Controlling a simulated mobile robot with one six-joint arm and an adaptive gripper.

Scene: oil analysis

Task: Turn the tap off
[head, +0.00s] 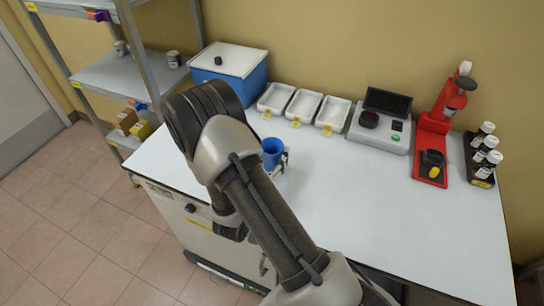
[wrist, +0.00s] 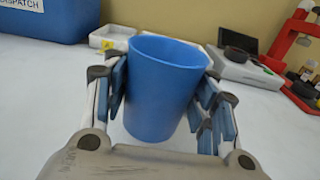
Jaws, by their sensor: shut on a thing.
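My gripper (wrist: 163,100) is shut on a blue cup (wrist: 165,85), with one padded finger on each side of it. The cup is upright with its open rim up. In the head view the cup (head: 272,150) is at the left part of the white worktop, partly hidden by my arm. My gripper (head: 280,163) shows only in part there. I cannot tell whether the cup touches the worktop. I cannot make out a tap in either view; my arm hides part of the scene.
Behind the cup are a blue box with a white lid (head: 228,62), several white trays (head: 302,106) and a grey device (head: 381,131). A red stand (head: 432,135) and a bottle rack (head: 479,160) are at the right. The worktop's (head: 385,205) front middle is clear. Shelving (head: 120,75) stands left.

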